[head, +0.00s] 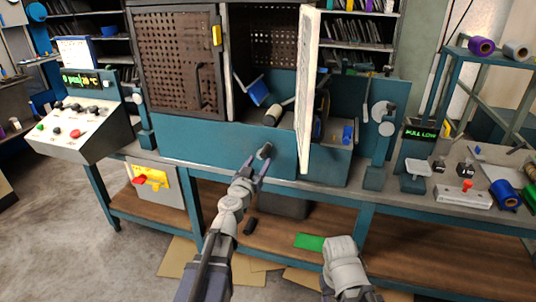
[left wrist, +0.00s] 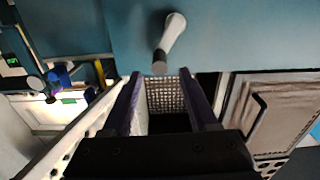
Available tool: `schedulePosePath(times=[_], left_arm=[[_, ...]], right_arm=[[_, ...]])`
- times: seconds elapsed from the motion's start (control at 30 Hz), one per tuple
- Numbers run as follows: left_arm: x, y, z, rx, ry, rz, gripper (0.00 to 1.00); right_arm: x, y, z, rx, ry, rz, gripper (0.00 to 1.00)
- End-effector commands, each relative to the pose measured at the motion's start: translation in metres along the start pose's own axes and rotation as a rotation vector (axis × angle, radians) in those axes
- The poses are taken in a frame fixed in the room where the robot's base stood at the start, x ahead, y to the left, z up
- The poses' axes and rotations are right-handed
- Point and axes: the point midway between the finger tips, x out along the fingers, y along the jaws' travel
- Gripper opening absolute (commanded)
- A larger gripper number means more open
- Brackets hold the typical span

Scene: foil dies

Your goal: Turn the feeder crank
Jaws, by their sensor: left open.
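The feeder crank (head: 266,150) shows as a small grey handle on the front of the teal machine panel (head: 200,146). In the left wrist view the crank (left wrist: 172,35) is a pale, tapered handle with a darker grey end, against the teal panel. My left gripper (head: 255,166) is open just below and in front of the crank. In the left wrist view its two dark fingers (left wrist: 160,75) point at the crank's grey end, with nothing clearly held between them. I cannot tell whether they touch it. My right gripper is not visible.
A white door panel (head: 307,90) stands open, edge-on, right of the crank. A perforated door (head: 180,62) is at the upper left. A control console (head: 80,125) stands at left. A display reading PULL LOW (head: 420,134) and a purple spool (head: 481,46) are at right.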

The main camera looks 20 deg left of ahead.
Motion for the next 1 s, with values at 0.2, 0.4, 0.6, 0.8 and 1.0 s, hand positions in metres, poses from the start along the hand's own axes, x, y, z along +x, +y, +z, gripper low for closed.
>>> schedulePosePath(times=[0.2,0.4,0.6,0.8,1.0], left_arm=[[0.022,0.0,0.0,0.0,0.0,0.002,0.59],[0.053,0.0,0.0,0.0,-0.001,0.002,0.59],[0.075,0.001,0.0,0.0,-0.001,0.003,0.59],[0.076,0.001,0.0,0.0,-0.001,0.003,0.59],[0.076,0.001,0.0,0.0,-0.001,0.003,0.46]], right_arm=[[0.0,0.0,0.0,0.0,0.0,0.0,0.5],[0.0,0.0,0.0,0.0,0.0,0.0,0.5],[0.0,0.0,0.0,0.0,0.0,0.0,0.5],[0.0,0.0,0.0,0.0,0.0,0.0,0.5],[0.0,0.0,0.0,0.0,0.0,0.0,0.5]])
